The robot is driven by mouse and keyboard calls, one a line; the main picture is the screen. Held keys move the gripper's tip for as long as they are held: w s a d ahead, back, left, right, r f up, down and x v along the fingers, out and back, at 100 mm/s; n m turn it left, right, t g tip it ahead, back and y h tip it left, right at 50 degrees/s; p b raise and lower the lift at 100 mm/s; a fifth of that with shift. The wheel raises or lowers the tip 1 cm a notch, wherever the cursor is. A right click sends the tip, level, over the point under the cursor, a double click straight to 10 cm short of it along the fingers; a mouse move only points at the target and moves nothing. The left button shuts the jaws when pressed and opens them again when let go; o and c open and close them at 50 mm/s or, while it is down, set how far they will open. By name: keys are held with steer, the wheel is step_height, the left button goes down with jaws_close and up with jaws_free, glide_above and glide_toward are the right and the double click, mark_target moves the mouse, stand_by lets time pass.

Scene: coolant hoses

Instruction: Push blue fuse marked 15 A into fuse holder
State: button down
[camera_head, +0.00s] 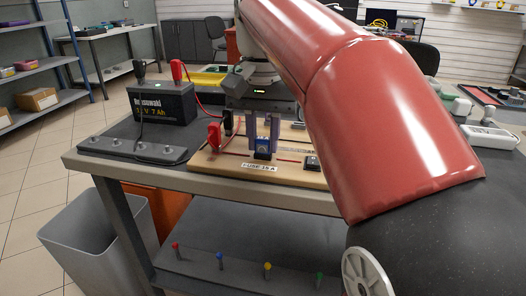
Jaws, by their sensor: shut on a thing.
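My gripper (264,138) points straight down over the wooden board (215,163) on the bench, its two grey fingers on either side of the blue fuse (263,144). It is shut on the fuse. The fuse is upright at the dark fuse holder (263,155), just behind a white label (259,167) that seems to read "FUSE 15 A". The fuse is small in this view and partly hidden by the fingers. I cannot tell how deep it sits in the holder.
A black battery (163,105) with red and black clamps stands to the left, behind a dark strip with several studs (133,150). A black switch-like part (312,163) sits right of the holder. My red arm hides much of the bench's right side. A grey bin (95,245) stands in front.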

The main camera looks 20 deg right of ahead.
steer(key=c, duration=0.8)
jaws_free()
step_height(320, 180, up, 6)
steer(key=p, duration=0.5)
steer(key=shift+r+p, duration=0.1)
steer(key=shift+p, duration=0.3)
steer(key=shift+r, duration=1.4)
